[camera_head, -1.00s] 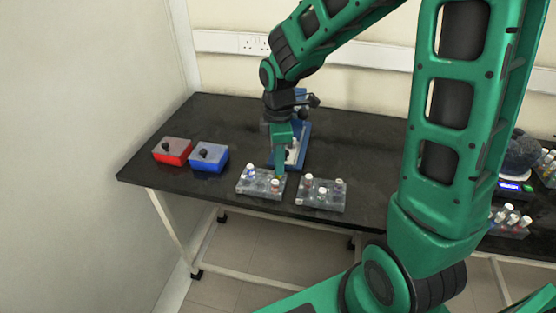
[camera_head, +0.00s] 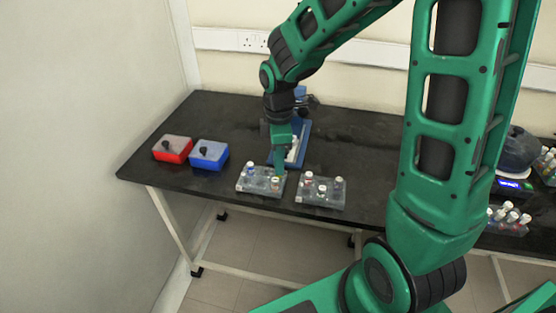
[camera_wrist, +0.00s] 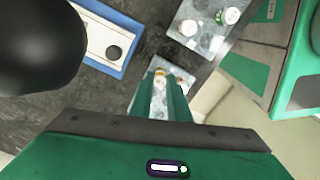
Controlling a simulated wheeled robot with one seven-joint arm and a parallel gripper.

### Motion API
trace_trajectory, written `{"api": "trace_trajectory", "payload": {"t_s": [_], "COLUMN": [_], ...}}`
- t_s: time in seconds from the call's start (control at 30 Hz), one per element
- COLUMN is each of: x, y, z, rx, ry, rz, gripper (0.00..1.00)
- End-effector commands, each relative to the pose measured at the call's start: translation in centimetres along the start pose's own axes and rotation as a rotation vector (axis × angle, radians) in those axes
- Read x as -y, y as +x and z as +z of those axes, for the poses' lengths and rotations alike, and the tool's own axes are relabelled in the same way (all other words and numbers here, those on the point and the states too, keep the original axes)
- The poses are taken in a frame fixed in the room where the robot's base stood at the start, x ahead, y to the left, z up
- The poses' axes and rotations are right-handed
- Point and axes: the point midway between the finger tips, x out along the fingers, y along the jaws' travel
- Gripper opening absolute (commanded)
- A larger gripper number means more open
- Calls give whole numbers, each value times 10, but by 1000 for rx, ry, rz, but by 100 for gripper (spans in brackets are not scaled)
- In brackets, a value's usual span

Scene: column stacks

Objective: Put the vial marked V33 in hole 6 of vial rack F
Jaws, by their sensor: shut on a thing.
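My gripper (camera_head: 279,174) points down over the left clear vial rack (camera_head: 258,190) at the front of the black bench. In the wrist view, my gripper (camera_wrist: 163,88) is shut on a vial with a yellowish cap (camera_wrist: 160,76), low between the fingers. I cannot read its mark or tell how deep it sits in the rack. A vial with a reddish cap (camera_wrist: 180,80) is close beside the right finger. A second clear rack (camera_head: 322,201) stands just right, holding several capped vials; it also shows in the wrist view (camera_wrist: 200,45). No rack letters or hole numbers are legible.
A red box (camera_head: 172,156) and a blue box (camera_head: 208,162) stand on the left of the bench. A blue-framed device (camera_head: 303,145) stands behind the racks. Another group of vials (camera_head: 510,216) and a scale (camera_head: 512,185) are at the far right.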

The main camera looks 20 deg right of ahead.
Motion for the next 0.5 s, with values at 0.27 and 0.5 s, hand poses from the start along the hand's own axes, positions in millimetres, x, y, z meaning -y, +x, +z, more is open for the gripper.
{"api": "trace_trajectory", "payload": {"t_s": [0.27, 0.5], "x": [0, 0], "y": [6, 6], "z": [0, 0], "rx": [1, 0], "ry": [0, 0], "rz": [-2, -1], "gripper": [0, 20]}}
